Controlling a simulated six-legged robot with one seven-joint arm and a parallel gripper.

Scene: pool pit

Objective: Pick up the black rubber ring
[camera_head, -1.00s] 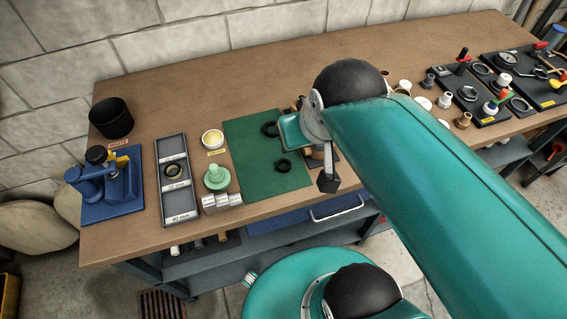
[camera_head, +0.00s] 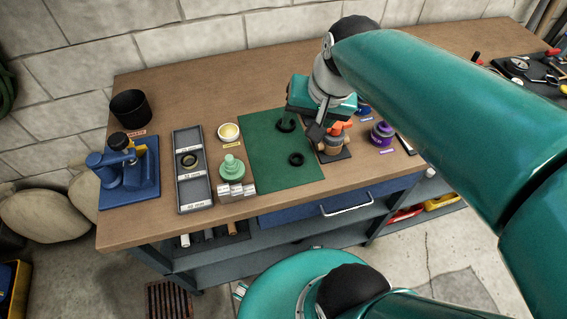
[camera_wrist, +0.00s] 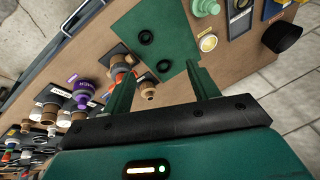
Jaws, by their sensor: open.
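Two black rubber rings lie apart on a green mat (camera_head: 262,172) on the workbench. The back ring (camera_head: 286,125) is a little larger in the head view, and the front ring (camera_head: 296,159) lies nearer the bench's front edge. In the wrist view the back ring (camera_wrist: 163,66) shows between the fingertips, and the front ring (camera_wrist: 146,37) is farther up. My gripper (camera_wrist: 160,71) is open and empty, with its fingers spread. In the head view it hangs above the right edge of the mat, to the right of the rings.
Right of the mat stand an orange-topped fitting (camera_head: 338,128) and a purple fitting (camera_head: 382,131). Left of it are a pale green knob (camera_head: 232,166), white blocks, a cream dish (camera_head: 228,132), a grey tray (camera_head: 193,190) holding a ring, a blue fixture (camera_head: 128,175) and a black cup (camera_head: 131,108).

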